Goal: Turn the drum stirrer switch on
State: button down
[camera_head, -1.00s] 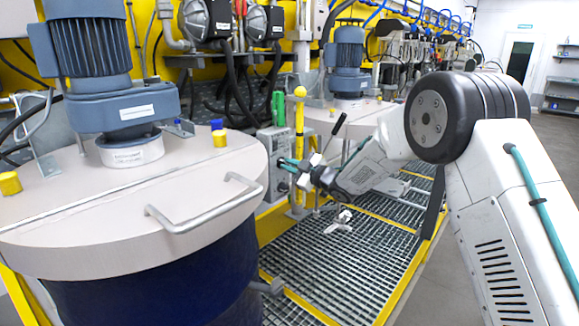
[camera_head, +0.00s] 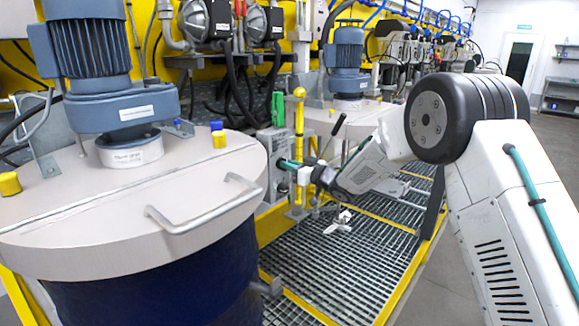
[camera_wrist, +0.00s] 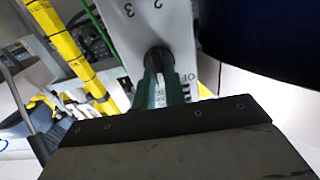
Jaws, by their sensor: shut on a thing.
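The drum stirrer switch is on a grey control box (camera_head: 266,144) beside the near drum. In the wrist view the box's pale face (camera_wrist: 178,25) shows the printed marks "2", "3" and part of an "OF" label. The dark round switch knob (camera_wrist: 157,58) sits on that face. My gripper (camera_head: 282,163) reaches the box from the right. Its teal fingers (camera_wrist: 160,88) are close together and shut on the knob. The fingers hide most of the knob, so I cannot tell its exact setting.
The near drum's pale lid (camera_head: 110,215) with a metal handle (camera_head: 205,203) stands left of my gripper. A yellow post (camera_head: 299,125) stands just behind the gripper. Grating (camera_head: 335,270) covers the floor below. A second drum with a blue motor (camera_head: 348,65) stands behind.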

jog(key=shift+w+d+m, duration=0.1)
jog(key=shift+w+m, duration=0.05)
jog(key=shift+m, duration=1.75)
jog(key=shift+w+d+m, duration=0.1)
jog(key=shift+m, duration=1.8)
jog(key=c, duration=1.5)
grip_release()
jog(key=shift+d, duration=0.1)
jog(key=shift+o, duration=0.2)
jog(key=shift+s, duration=0.1)
jog(key=v, duration=0.7)
jog(key=shift+d, duration=0.2)
